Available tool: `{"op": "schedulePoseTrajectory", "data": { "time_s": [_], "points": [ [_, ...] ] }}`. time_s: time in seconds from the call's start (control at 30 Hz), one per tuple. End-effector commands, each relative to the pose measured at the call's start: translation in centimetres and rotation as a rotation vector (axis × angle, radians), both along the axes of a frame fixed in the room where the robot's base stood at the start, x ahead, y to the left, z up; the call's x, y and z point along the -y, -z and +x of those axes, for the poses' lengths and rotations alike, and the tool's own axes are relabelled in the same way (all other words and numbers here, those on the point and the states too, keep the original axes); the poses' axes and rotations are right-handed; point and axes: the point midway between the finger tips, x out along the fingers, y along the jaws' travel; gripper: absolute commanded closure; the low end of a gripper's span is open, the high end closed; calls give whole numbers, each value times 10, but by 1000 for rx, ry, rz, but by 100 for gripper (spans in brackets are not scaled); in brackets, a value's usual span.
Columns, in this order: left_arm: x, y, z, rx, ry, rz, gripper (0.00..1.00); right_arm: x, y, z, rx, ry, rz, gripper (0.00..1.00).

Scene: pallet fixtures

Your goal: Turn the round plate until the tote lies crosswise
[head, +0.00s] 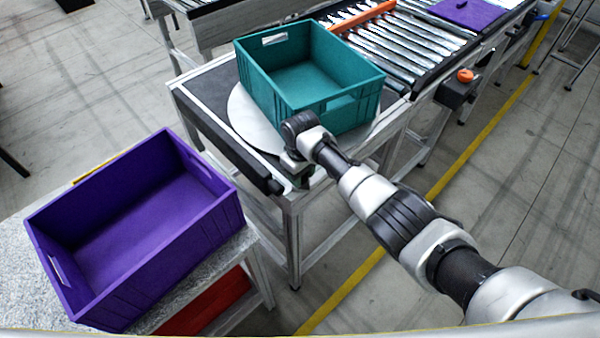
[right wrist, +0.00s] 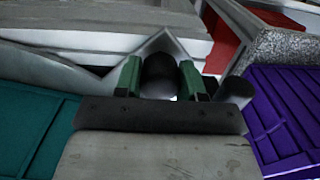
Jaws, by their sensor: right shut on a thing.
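The teal tote (head: 300,75) sits upright and empty on the round grey plate (head: 245,120), its sides at a slight angle to the table's edges. My right gripper (head: 298,172) is at the plate's near rim, below the tote's near corner. In the right wrist view its green fingers (right wrist: 161,82) are shut on a dark round peg (right wrist: 159,72), with the tote's teal wall at the left. My left gripper is not in view.
The plate's table has a dark bar (head: 240,160) along its near-left edge. A roller conveyor (head: 400,45) with an orange bar (head: 362,18) adjoins behind right. An empty purple tote (head: 140,220) stands on a speckled table (head: 200,280) at left. Open floor lies right.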

Motion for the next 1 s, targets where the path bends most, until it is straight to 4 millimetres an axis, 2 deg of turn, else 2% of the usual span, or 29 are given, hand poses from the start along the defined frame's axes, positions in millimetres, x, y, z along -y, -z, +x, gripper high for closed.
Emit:
{"op": "schedulePoseTrajectory", "data": {
  "time_s": [0.47,0.5,0.67,1.0],
  "points": [
    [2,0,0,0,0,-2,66,-6,-2,1,7,9,13,100],
    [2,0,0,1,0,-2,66,-6,-2,1,7,9,14,59],
    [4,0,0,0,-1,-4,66,-5,-2,1,6,9,11,35],
    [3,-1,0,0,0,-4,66,-3,-5,1,5,10,7,35]
  ]
}}
